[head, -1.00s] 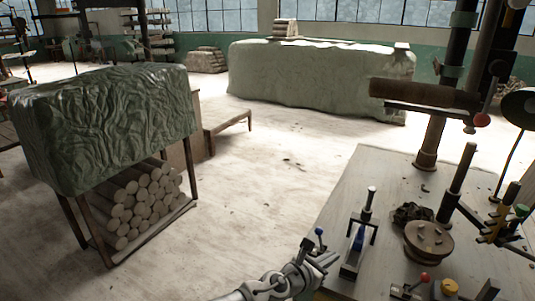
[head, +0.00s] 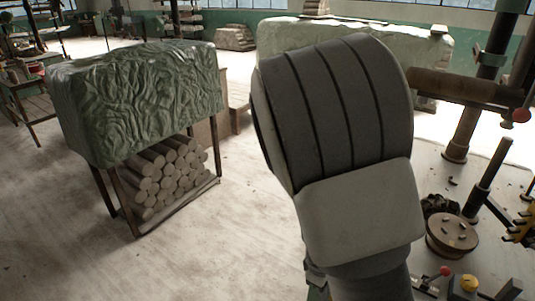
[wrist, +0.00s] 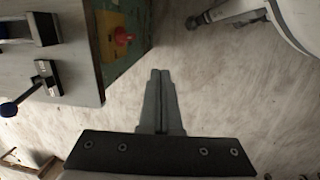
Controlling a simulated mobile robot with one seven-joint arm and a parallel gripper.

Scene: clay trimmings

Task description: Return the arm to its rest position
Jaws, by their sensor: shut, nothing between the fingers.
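My arm fills the middle of the head view as a large grey ribbed link, raised close to the camera. My gripper is not seen in the head view. In the wrist view my gripper (wrist: 160,76) has its two grey fingers together, with nothing between them. It is over bare floor (wrist: 215,95), beside the workbench edge and apart from it.
The workbench (wrist: 75,80) lies left in the wrist view, with a red button (wrist: 122,36) on its side and a blue-knobbed clamp (wrist: 42,78) on top. In the head view, a covered rack (head: 135,100) of cylinders stands left. The floor (head: 235,235) between is clear.

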